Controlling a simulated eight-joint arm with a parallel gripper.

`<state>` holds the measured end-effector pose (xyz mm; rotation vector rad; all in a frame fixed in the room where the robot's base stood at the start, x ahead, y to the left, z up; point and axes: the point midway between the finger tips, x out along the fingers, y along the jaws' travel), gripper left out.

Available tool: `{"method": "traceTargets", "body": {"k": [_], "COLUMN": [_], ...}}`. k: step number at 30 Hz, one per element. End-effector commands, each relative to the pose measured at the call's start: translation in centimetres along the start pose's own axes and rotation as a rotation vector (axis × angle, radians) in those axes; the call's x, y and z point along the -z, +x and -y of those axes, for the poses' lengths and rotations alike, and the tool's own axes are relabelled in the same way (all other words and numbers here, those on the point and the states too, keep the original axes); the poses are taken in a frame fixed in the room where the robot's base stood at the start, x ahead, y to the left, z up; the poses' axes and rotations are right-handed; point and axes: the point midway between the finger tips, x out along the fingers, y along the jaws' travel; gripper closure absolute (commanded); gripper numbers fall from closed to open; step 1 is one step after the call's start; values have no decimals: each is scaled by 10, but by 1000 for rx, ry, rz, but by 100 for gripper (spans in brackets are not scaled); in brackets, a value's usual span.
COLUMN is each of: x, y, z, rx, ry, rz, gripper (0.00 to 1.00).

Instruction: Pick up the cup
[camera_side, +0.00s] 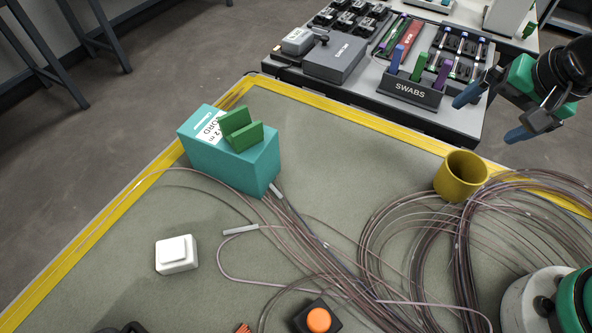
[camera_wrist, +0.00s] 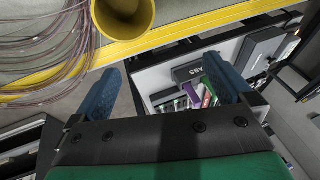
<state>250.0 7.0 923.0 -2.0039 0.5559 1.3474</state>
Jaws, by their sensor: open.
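The yellow cup (camera_side: 461,176) stands upright on the green-grey mat near its yellow edge, beside the coiled cables. In the wrist view the cup (camera_wrist: 126,12) is at the top, cut off by the frame edge, with its mouth showing. My gripper (camera_side: 494,114) is at the upper right in the side view, above and beyond the cup, apart from it. Its blue fingers are spread wide with nothing between them. In the wrist view my gripper (camera_wrist: 166,88) shows both blue fingertips, and the cup lies beyond them.
Coiled cables (camera_side: 416,226) lie close to the cup. A teal box (camera_side: 229,163) with a green holder stands at left. A white block (camera_side: 177,254) and an orange button (camera_side: 318,320) are nearer the front. A swab rack (camera_side: 411,91) stands on the grey side table behind.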

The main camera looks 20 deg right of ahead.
Motion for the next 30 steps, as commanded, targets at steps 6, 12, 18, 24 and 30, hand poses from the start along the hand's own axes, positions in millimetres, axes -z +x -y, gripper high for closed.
{"method": "traceTargets", "body": {"k": [6, 12, 18, 24, 30], "x": [-14, -25, -29, -32, -38], "y": [14, 22, 25, 38, 57], "z": [-6, -12, -15, -18, -24], "rx": [-192, -359, -424, -426, -424], "ry": [706, 1181, 1359, 1369, 1368], "rz": [85, 57, 24, 22, 23], "gripper": [0, 0, 0, 0, 0]}}
